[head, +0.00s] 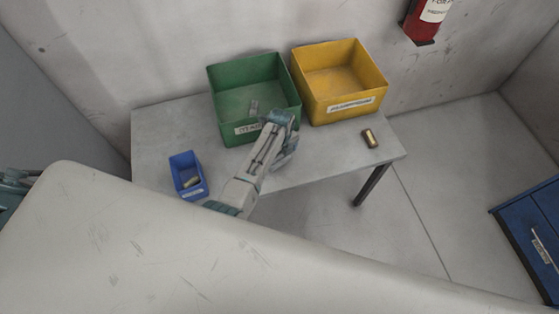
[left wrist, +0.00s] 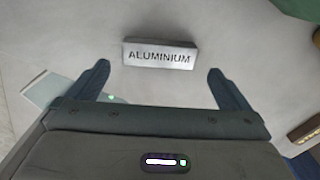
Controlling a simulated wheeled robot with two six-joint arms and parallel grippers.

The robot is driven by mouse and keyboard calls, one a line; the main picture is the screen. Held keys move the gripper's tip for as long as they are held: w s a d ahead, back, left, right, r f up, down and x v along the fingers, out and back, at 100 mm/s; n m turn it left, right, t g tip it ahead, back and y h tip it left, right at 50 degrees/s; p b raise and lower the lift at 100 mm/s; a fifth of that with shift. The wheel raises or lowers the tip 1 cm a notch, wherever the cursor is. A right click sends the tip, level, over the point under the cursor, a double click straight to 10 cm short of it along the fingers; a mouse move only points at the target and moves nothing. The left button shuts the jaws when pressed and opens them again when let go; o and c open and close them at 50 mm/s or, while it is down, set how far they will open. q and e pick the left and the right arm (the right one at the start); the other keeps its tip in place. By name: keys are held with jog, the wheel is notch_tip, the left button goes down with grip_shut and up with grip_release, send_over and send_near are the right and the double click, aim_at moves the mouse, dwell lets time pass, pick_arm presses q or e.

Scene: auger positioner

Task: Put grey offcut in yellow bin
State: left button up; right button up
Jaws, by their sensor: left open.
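A grey block marked ALUMINIUM (left wrist: 160,55) lies on a grey surface in the left wrist view, just ahead of my left gripper (left wrist: 158,70). The gripper is open, its two fingers apart on either side of the block's near side, with nothing held. In the head view my left gripper (head: 283,121) is over the table in front of the green bin; I cannot make out the grey block there, and the gripper may hide it. The yellow bin (head: 345,109) stands at the back right of the table, its visible inside empty. My right gripper is not in view.
The green bin (head: 285,113) holds a small greyish piece. A small blue bin (head: 188,175) with a piece inside stands at the table's left. A brownish block (head: 370,138) lies near the right edge of the table (head: 165,125). A blue cabinet (head: 530,235) stands at far right.

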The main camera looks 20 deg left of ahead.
aim_at(280, 161)
pick_arm(q)
jog(key=shift+a+f, duration=0.1)
jog(key=shift+f, duration=1.7)
jog(key=shift+c, duration=0.2)
jog(key=c, duration=1)
jog(key=shift+o, duration=0.2)
jog(key=shift+r, duration=0.1)
